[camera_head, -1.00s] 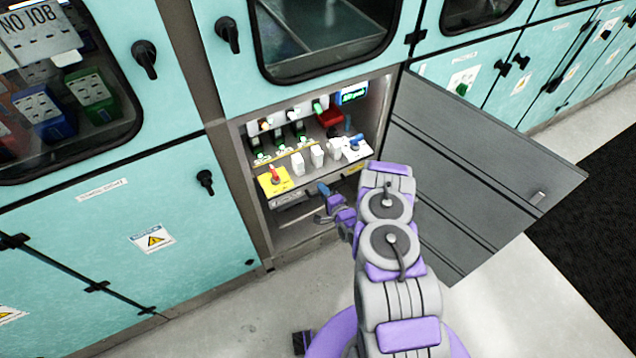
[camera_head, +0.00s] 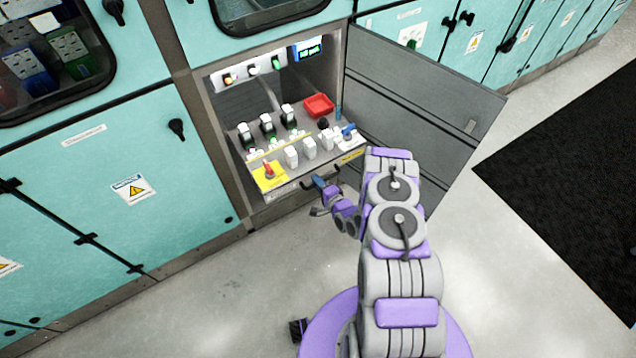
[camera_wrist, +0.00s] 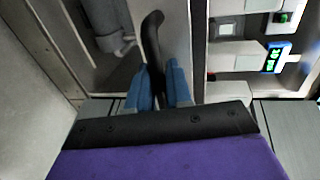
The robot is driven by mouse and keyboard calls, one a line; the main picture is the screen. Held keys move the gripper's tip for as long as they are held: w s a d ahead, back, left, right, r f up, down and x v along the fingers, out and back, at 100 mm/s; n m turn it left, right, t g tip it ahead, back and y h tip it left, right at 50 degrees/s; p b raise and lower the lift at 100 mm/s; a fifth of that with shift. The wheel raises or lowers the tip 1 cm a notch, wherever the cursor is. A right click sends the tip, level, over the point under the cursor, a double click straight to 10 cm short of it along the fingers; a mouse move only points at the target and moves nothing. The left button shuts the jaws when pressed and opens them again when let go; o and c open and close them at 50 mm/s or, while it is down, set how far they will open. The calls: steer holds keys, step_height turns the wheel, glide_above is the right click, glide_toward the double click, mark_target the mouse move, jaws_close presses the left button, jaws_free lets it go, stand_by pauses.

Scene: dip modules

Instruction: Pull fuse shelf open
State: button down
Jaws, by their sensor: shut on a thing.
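The fuse shelf (camera_head: 290,183) is pulled out of the lower cabinet bay, carrying a row of white fuses, a yellow panel with a red switch (camera_head: 268,173), and a red tray (camera_head: 319,105). A dark handle (camera_head: 305,184) runs along its front face. My gripper (camera_head: 319,182) is at this handle. In the wrist view, the blue fingers of my gripper (camera_wrist: 159,88) are shut around the dark curved handle (camera_wrist: 153,40).
The grey cabinet door (camera_head: 430,100) stands open to the right of the bay. A green-lit display (camera_head: 309,50) is at the bay's upper right. Teal cabinets (camera_head: 100,190) line both sides. The floor (camera_head: 210,300) in front is clear, with a black mat (camera_head: 570,180) at right.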

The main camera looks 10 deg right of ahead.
steer(key=shift+s+d+f, duration=0.15)
steer(key=shift+s+f, duration=0.05)
steer(key=shift+s, duration=0.2)
steer(key=c, duration=1.2)
jaws_free()
steer(key=shift+w, duration=0.1)
steer(key=shift+c, duration=0.2)
steer(key=shift+r, duration=0.1)
steer(key=p+v, duration=0.4)
steer(key=v, duration=1.3)
steer(key=shift+d, duration=0.1)
